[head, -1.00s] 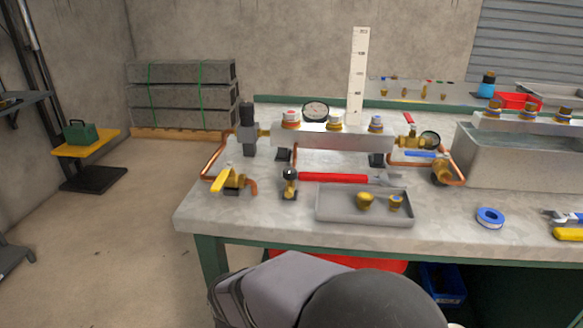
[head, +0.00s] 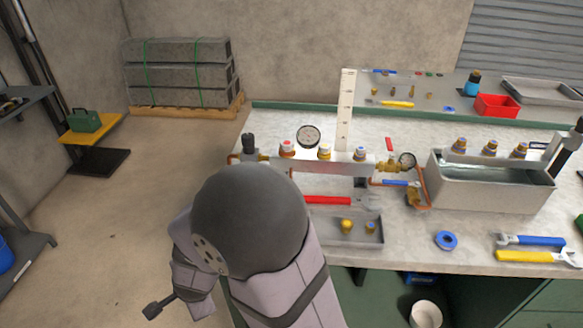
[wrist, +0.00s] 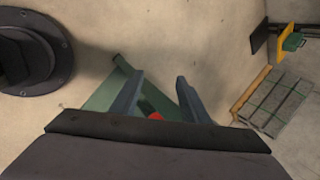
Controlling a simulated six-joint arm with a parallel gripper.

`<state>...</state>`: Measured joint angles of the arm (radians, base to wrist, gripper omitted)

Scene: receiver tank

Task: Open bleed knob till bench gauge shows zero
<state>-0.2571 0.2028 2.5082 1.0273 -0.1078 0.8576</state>
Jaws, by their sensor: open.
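A round white-faced gauge (head: 308,136) stands on the metal manifold (head: 345,168) on the bench. I cannot read either needle, nor tell which is the bench gauge. The small black-knobbed valve and the yellow-handled valve, seen earlier at the bench's front left, are now hidden behind my arm. I cannot confirm which knob is the bleed knob. My gripper (wrist: 160,88) is open and empty in the wrist view, over the floor and away from the manifold.
A grey tray (head: 365,240) with brass fittings lies before the manifold, with a red-handled wrench (head: 328,200) behind it. A water tank (head: 490,205) stands at right. Blue tape (head: 446,240) and wrenches lie near the front edge. The floor at left is clear before stacked blocks (head: 180,73).

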